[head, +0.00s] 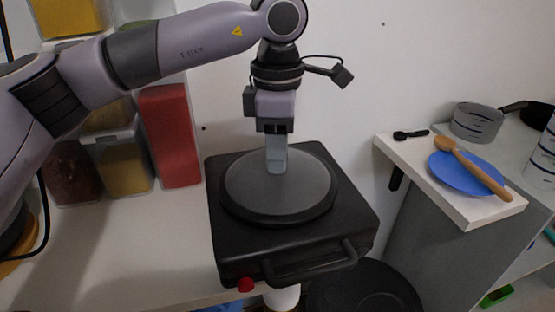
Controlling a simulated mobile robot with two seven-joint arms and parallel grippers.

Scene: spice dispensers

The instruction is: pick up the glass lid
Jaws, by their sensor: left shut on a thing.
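A round, flat, grey disc with a dark rim, which I take to be the glass lid (305,188), lies on a black portable cooker (235,252). My left gripper (276,168) points straight down over the middle of the disc, with its pale fingers shut. The fingertips reach down to the disc's centre, and whatever grip part they close on is hidden behind them. I cannot see a gap between the disc and the cooker. My right gripper is not in view.
Spice containers, including a red one (170,137) and a yellow one (124,168), stand at the left by the wall. At the right, a white shelf holds a blue plate (454,177), a wooden spoon (475,171) and a black measuring spoon (402,136). The white counter's front left is clear.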

